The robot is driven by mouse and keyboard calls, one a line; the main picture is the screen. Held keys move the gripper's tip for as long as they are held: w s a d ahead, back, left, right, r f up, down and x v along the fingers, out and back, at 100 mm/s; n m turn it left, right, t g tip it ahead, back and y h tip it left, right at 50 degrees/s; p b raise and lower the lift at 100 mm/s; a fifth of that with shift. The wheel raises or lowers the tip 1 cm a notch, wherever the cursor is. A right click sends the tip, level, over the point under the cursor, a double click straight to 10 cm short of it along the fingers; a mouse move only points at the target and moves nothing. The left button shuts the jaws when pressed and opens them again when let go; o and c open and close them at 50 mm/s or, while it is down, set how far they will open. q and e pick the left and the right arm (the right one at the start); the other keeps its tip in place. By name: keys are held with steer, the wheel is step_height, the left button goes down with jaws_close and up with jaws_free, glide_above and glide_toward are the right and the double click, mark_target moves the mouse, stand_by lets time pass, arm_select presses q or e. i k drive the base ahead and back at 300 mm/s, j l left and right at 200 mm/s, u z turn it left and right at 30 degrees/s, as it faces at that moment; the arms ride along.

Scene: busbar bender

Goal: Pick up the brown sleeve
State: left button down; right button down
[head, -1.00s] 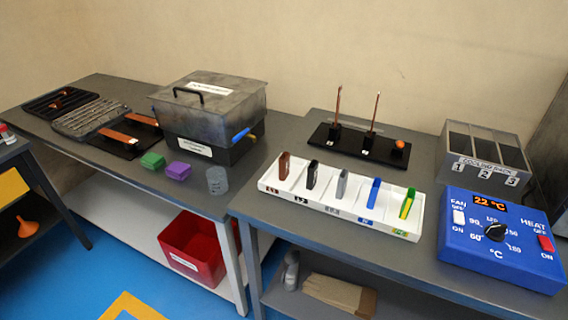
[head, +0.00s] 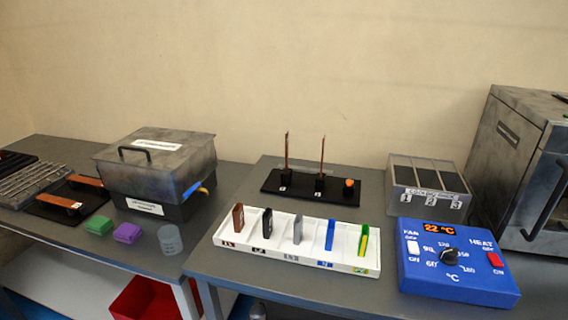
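The brown sleeve (head: 238,217) stands upright in the leftmost slot, marked L1, of a white tray (head: 300,260) on the right bench. Beside it in the same tray stand a black sleeve (head: 267,223), a grey sleeve (head: 298,229), a blue sleeve (head: 330,234) and a yellow-green sleeve (head: 363,240). Neither of my grippers shows in the head view.
Behind the tray is a black stand (head: 290,188) with upright copper rods. To the right are a blue heat control box (head: 450,285), a grey slotted rack (head: 430,178) and an oven (head: 520,165). A lidded metal box (head: 160,185) stands on the left bench. Bare bench lies in front of the tray.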

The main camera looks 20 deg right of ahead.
mark_target(238, 213)
steer(key=z, duration=0.25)
steer(key=i+j+z, duration=0.15)
steer(key=j+z, duration=0.45)
steer(key=i+j+z, duration=0.1)
steer(key=j+z, duration=0.15)
steer(key=j, duration=0.2)
